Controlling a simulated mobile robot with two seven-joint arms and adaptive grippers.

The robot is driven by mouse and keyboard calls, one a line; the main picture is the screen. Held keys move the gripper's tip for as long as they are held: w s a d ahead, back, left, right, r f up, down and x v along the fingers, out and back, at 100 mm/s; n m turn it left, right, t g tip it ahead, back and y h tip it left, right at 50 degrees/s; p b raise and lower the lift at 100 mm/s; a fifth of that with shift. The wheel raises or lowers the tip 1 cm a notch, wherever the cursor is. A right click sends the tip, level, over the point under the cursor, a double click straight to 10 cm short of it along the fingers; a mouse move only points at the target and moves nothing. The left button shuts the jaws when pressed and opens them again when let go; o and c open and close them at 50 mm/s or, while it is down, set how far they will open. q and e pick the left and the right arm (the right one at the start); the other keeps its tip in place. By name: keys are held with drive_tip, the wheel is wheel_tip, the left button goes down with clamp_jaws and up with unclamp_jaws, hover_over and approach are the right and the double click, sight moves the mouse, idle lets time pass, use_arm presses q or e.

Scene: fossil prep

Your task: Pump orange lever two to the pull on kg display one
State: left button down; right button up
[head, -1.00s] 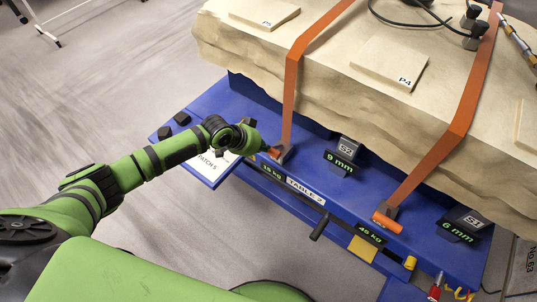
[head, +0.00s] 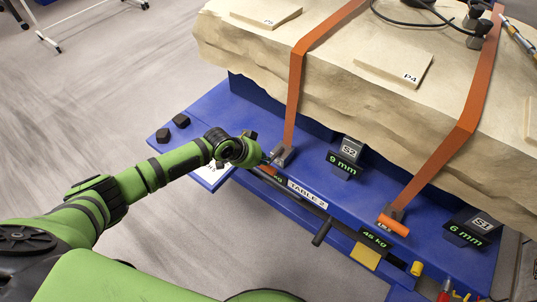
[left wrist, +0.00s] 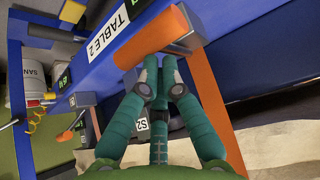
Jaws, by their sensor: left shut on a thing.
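The left orange lever (head: 268,170) sits on a grey ratchet (head: 283,155) at the foot of the left strap. My left gripper (head: 264,160) is shut on this lever; in the left wrist view its fingertips (left wrist: 158,72) meet the orange handle (left wrist: 150,38). The left kg display (head: 277,180) is mostly hidden behind the lever and gripper; only "kg" shows, and its number cannot be read. A second orange lever (head: 394,225) lies at the right strap's foot, above a display (head: 375,238) reading 45 kg. My right gripper is not in view.
Two orange straps (head: 297,90) cross the pale block (head: 330,70) on the blue table (head: 235,110). Signs S2, 9 mm (head: 344,162) and S1, 6 mm (head: 472,231) stand beside it. A dark handle (head: 322,232) sticks out in front. Open floor lies left.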

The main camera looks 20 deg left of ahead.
use_arm(q)
drive_tip(key=shift+w+d+r, duration=0.15)
drive_tip(key=shift+w+d, duration=0.3)
drive_tip(key=shift+w, duration=0.35)
drive_tip(key=s+a+f+p+v, duration=0.1)
drive_tip(key=p+v, duration=0.2)
drive_tip(key=v, duration=1.2)
drive_tip(key=shift+s, duration=0.35)
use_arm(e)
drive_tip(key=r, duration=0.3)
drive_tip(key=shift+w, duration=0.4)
use_arm(q)
drive_tip(key=shift+f, duration=0.2)
